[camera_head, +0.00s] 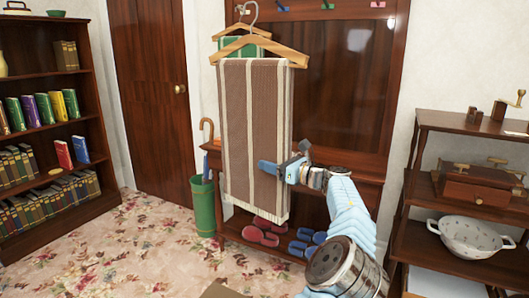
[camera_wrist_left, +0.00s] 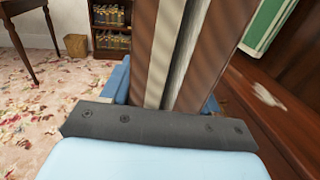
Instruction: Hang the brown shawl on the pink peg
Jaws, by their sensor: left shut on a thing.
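The brown shawl (camera_head: 235,120), with cream stripes, hangs over a wooden hanger (camera_head: 285,52) with a metal hook. My left gripper (camera_head: 268,167) is shut on the shawl at its right edge, below mid-height. In the left wrist view the shawl (camera_wrist_left: 185,50) rises from between the blue fingers. The pink peg (camera_head: 378,4) is on the wooden back panel at the top right. The hanger's hook is left of it, near the leftmost peg (camera_head: 243,10); I cannot tell whether they touch. My right gripper is not in view.
A green shawl (camera_head: 239,46) on another hanger is behind the brown one. Blue (camera_head: 283,8) and green (camera_head: 328,5) pegs lie between the leftmost and pink ones. A green umbrella stand (camera_head: 203,205) is at left, a shelf (camera_head: 460,122) at right. Slippers (camera_head: 260,237) lie below.

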